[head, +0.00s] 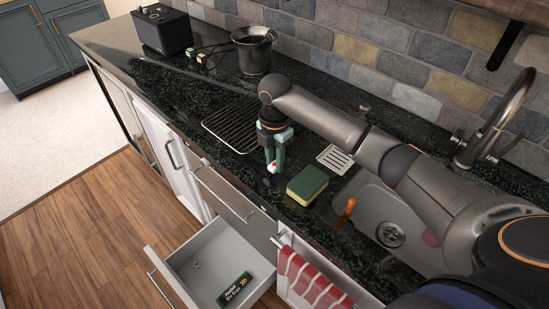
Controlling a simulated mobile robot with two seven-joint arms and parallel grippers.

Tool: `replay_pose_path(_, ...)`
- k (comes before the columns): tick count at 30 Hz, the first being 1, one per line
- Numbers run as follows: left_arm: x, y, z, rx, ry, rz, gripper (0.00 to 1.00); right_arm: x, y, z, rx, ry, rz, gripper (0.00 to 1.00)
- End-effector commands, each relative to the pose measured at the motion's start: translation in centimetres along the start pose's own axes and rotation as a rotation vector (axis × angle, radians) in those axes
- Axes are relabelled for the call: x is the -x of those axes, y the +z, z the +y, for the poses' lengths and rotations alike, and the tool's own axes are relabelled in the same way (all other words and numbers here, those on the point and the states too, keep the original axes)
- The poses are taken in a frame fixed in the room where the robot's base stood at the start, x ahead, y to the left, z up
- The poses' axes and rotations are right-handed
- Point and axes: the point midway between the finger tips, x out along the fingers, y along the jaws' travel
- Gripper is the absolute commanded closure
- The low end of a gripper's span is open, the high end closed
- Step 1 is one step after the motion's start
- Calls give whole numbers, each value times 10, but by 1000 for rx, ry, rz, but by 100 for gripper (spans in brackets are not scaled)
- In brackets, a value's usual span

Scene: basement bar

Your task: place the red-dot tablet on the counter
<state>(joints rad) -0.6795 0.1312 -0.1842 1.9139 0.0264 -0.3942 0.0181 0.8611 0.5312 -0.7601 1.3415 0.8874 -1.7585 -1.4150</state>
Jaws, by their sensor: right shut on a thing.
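My right gripper (275,165) is over the dark stone counter (165,84), between the wire rack and the sponge. It points down, with its fingers shut on a small white thing with red on it, the red-dot tablet (272,167). The fingers hide much of the tablet. I cannot tell whether the tablet touches the counter or hangs just above it. My left gripper is out of view.
A green-yellow sponge (307,186) lies close right of the gripper; a wire rack (229,122) is on the left. A white soap dish (335,159), sink (402,222) and orange-handled item (349,208) are further right. An open drawer (190,250) below holds a dark box (235,290).

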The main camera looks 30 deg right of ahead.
Motion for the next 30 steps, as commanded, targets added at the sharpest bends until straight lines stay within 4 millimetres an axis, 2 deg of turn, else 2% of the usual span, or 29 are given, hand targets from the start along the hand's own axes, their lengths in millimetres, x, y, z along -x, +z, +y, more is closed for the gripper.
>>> replay_pose_path(10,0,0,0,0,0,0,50,-4,0,0,0,1,0,100)
replay_pose_path(11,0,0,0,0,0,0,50,-3,0,0,0,1,0,69)
replay_pose_path(18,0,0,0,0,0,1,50,-3,0,0,0,1,0,42)
replay_pose_path(26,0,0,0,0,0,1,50,-2,0,0,0,1,0,42)
replay_pose_path(30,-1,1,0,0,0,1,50,9,0,1,0,3,0,42)
